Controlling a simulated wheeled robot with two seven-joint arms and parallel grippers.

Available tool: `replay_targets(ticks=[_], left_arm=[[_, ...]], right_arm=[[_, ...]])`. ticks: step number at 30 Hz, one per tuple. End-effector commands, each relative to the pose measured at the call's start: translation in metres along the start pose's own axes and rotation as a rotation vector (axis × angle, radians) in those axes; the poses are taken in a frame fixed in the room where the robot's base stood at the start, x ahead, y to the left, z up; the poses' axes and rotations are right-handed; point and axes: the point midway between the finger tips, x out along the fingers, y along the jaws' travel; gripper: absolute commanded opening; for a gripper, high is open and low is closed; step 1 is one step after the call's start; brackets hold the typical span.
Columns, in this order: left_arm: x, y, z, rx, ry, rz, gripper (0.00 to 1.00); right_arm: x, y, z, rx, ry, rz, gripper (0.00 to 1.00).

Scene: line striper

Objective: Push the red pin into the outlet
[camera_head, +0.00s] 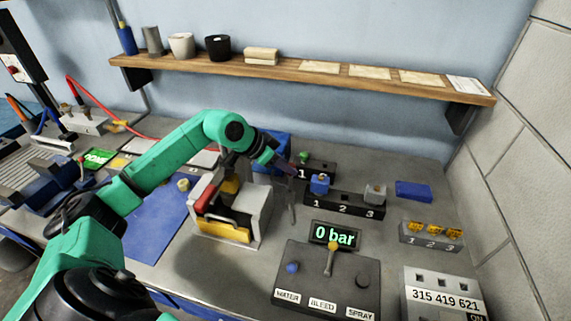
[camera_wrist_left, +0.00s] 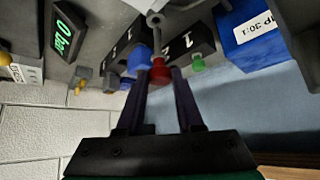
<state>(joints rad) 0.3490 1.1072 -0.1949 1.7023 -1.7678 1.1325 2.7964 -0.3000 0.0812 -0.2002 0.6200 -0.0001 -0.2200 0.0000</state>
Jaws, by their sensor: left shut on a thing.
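My left gripper (camera_head: 288,172) is above the bench, left of the black numbered blocks. In the left wrist view, its dark fingers (camera_wrist_left: 160,85) are closed on the red pin's round head (camera_wrist_left: 160,71). A thin grey shaft (camera_wrist_left: 157,35) extends from the head; in the head view it hangs below the fingertips (camera_head: 292,206). The red head is not clear in the head view. The short black block marked 1 (camera_head: 323,172) has a green knob (camera_head: 304,157). I cannot tell which opening is the outlet. My right gripper is not in view.
A longer block marked 1 2 3 (camera_head: 344,202) carries a blue part (camera_head: 319,184) and a grey part (camera_head: 375,194). In front is a control box (camera_head: 325,281) with levers and a "0 bar" display (camera_head: 334,236). A grey-and-yellow machine (camera_head: 224,224) stands left of the gripper.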

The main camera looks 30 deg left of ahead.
Motion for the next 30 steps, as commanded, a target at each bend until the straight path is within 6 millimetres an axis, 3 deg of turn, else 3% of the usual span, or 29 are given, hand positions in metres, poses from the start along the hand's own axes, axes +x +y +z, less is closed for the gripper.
replay_targets(ticks=[30], left_arm=[[0.0073, 0.0, 0.0065, 0.0, -0.001, 0.0, 0.0]], right_arm=[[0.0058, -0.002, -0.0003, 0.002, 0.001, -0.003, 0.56]])
